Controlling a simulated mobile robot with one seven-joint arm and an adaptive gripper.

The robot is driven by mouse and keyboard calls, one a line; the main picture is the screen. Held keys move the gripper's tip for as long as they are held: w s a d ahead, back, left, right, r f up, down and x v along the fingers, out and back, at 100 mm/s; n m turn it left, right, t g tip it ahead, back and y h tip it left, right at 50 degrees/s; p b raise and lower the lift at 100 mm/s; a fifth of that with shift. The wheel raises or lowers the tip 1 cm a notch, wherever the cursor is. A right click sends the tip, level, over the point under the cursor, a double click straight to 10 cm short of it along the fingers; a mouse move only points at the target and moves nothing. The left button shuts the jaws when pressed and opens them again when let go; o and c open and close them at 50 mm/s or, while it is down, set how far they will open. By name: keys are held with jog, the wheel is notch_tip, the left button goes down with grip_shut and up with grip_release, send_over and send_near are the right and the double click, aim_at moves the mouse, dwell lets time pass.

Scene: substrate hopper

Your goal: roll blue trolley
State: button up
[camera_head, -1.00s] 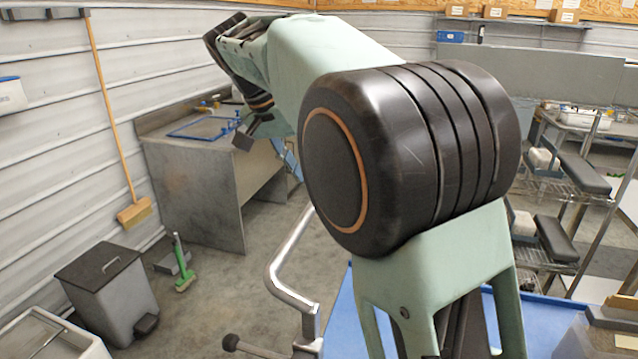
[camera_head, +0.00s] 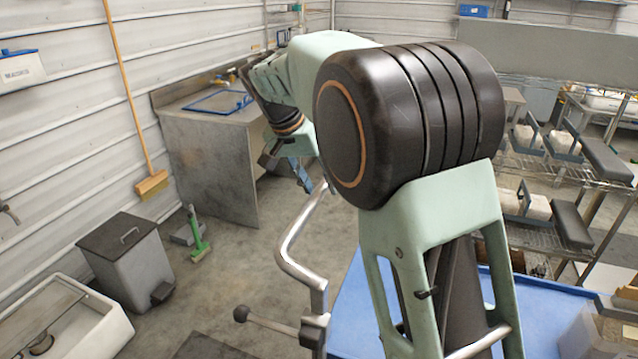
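A flat blue surface (camera_head: 348,312) with a raised edge lies low in the view, behind and around my arm. It may be the blue trolley's deck; my arm hides much of it, and no wheels show. A bent metal tube (camera_head: 290,240) stands at its left side. My gripper (camera_head: 268,160) is at the far end of my arm, left of the big dark joint, in front of the metal bench. It is small and partly hidden by the arm, so its opening is unclear. A small blue piece (camera_head: 303,178) shows just beside it; I cannot tell whether they touch.
A metal bench (camera_head: 207,160) with a blue frame (camera_head: 218,102) on top stands against the left wall. A pedal bin (camera_head: 128,265), green brush (camera_head: 199,240), broom (camera_head: 152,183) and white basin (camera_head: 62,320) are at left. Wire shelves (camera_head: 545,165) stand right. Floor between bin and tube is clear.

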jog(key=shift+d+f, duration=0.1)
jog(key=shift+f, duration=0.05)
jog(key=shift+c, duration=0.4)
grip_shut()
